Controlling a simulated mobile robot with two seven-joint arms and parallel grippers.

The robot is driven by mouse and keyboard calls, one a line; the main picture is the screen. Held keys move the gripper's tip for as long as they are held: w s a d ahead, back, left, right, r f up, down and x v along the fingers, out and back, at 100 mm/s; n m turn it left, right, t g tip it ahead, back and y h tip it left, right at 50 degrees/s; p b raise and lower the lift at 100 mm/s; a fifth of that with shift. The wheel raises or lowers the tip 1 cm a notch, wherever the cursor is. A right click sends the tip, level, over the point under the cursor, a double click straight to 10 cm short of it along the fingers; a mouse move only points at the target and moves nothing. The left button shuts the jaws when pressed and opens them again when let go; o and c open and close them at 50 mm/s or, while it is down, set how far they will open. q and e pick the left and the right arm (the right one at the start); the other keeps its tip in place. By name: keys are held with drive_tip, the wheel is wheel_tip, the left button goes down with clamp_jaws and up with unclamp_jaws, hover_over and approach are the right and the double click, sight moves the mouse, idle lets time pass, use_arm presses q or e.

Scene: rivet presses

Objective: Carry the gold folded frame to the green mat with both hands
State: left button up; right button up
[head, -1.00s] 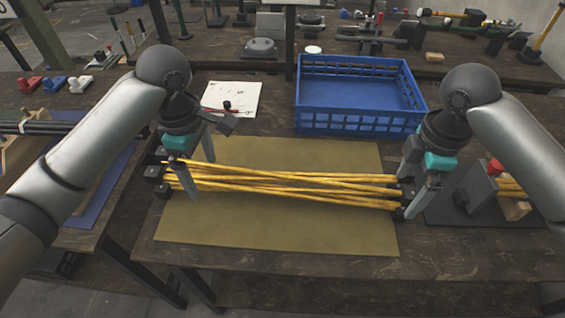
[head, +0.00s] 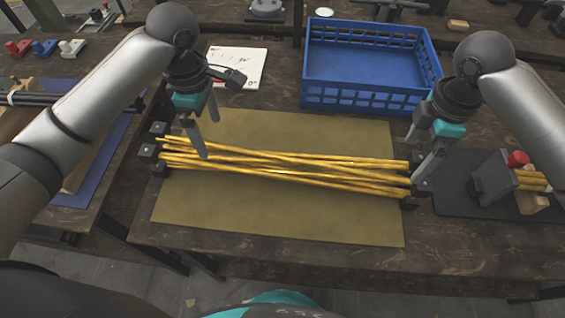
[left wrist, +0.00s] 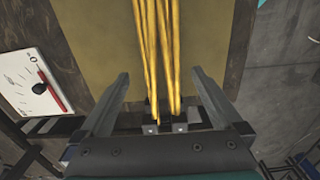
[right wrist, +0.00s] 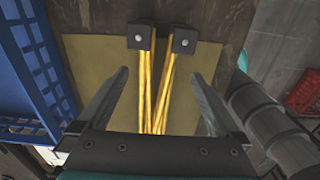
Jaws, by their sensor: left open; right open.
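The gold folded frame (head: 290,171), a bundle of crossing gold rods with black end blocks, lies across the olive-green mat (head: 280,222). Its left end blocks (head: 150,150) reach past the mat's left edge. It also shows in the left wrist view (left wrist: 152,50) and right wrist view (right wrist: 152,92). My left gripper (head: 208,135) is open above the rods, a little inward from their left end. My right gripper (head: 418,158) is open at the right end. Both wrist views show the rods between the spread fingers; whether the fingers touch them I cannot tell.
A blue crate (head: 370,97) stands behind the mat. A white sheet (head: 240,66) lies at the back left. A black mat (head: 455,200) with a clamp-like block (head: 491,178) sits at the right. A blue mat (head: 97,165) is on the left table.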

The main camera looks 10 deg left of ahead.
sight(219, 160)
use_arm(q)
wheel_tip(219, 160, down, 12)
drive_tip(key=shift+f, duration=0.15)
use_arm(e)
wheel_tip(219, 160, down, 12)
drive_tip(key=shift+f, duration=0.1)
use_arm(q)
clamp_jaws()
use_arm(e)
clamp_jaws()
use_arm(q)
drive_tip(key=shift+w, duration=0.1)
use_arm(e)
drive_tip(key=shift+w, duration=0.1)
